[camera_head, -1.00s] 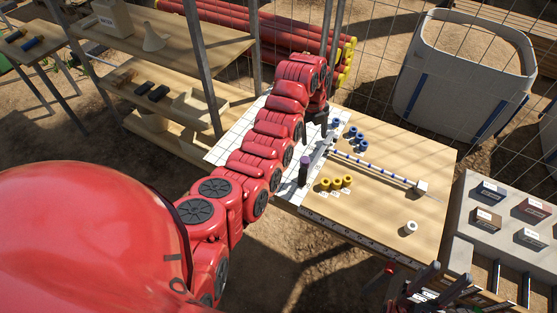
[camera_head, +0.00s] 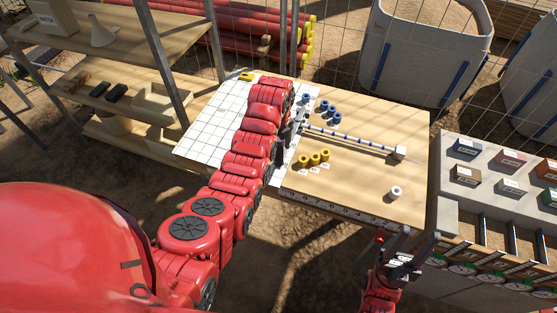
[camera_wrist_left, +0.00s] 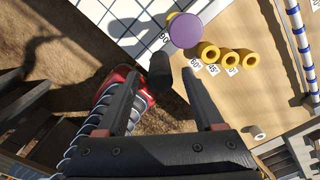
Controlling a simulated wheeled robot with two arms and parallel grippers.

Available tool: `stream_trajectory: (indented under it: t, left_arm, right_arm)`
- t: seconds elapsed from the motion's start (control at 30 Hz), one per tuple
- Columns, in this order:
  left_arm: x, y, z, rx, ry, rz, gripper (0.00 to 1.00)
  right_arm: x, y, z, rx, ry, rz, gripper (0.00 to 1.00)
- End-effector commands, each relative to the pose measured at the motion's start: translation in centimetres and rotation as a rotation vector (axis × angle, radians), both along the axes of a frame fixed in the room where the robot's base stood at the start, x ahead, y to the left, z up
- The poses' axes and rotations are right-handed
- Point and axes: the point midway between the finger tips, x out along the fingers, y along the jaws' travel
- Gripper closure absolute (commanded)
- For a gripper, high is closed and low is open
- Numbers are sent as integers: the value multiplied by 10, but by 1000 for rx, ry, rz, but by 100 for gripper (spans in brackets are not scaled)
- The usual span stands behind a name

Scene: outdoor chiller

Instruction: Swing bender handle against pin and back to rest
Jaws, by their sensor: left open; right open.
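My left gripper (camera_wrist_left: 162,84) is open in the left wrist view. A dark cylinder (camera_wrist_left: 160,68) shows between and just beyond its fingertips; I cannot tell whether it is touched. A purple round top (camera_wrist_left: 185,30), apparently the bender handle's grip, lies beyond the fingertips, outside the jaws. In the head view my left arm hides most of the bender and the handle. A blue-banded rod (camera_head: 350,138) runs right from the bender to a white block (camera_head: 399,152). My right gripper (camera_head: 408,255) is open and empty by the table's front right corner. I cannot single out the pin.
Yellow rings (camera_head: 314,159), blue pieces (camera_head: 331,115) and a white roller (camera_head: 396,192) stand on the wooden table (camera_head: 350,190). A white gridded board (camera_head: 210,125) lies at its left. Shelves stand left; a block with small boxes (camera_head: 467,175) stands right.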

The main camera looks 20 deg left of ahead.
Motion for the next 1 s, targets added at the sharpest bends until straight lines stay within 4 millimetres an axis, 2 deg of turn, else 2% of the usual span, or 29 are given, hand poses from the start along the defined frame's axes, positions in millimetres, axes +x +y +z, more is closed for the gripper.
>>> stream_trajectory:
  t: [0.03, 0.13, 0.4, 0.83, 0.87, 1.0]
  left_arm:
    - [-1, 0, -2, 0, 8, 0, 31]
    - [-3, 0, -20, -1, 8, 0, 31]
    - [0, 0, -44, -1, 2, 0, 31]
    - [0, 0, -51, 0, -1, 0, 31]
    - [0, 0, -51, 0, -1, 0, 35]
    - [0, 0, -51, -1, -1, 0, 60]
  right_arm:
    - [0, 0, 11, 0, 0, 0, 50]
    - [0, 0, 18, 0, 0, 0, 50]
    - [0, 0, 22, 0, 0, 0, 50]
    - [0, 0, 23, 0, 0, 0, 50]
    - [0, 0, 23, 0, 0, 0, 50]
    - [0, 0, 23, 0, 0, 0, 50]
